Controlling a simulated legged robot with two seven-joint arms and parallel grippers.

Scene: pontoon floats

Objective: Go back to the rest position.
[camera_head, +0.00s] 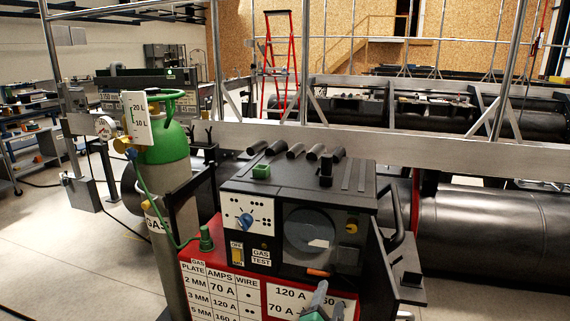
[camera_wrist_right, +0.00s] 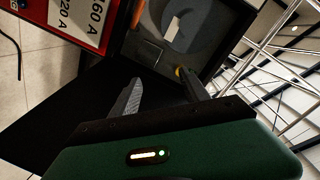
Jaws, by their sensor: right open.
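My right gripper (camera_head: 329,298) shows at the bottom edge of the head view, in front of the welding machine's (camera_head: 250,185) lower front. In the right wrist view the two fingers of the gripper (camera_wrist_right: 158,80) stand apart with nothing seen between them. The machine's dark front with a round grey panel (camera_wrist_right: 190,18) lies beyond the fingertips. Whether a finger touches the machine I cannot tell. My left gripper is not in view.
A green-topped gas cylinder (camera_head: 165,145) with a hose stands left of the machine. A red and white settings chart (camera_head: 215,290) is on the machine's lower front. Metal railing (camera_head: 400,148) and dark pontoon floats (camera_head: 490,225) lie behind. Open floor (camera_head: 50,240) shows at left.

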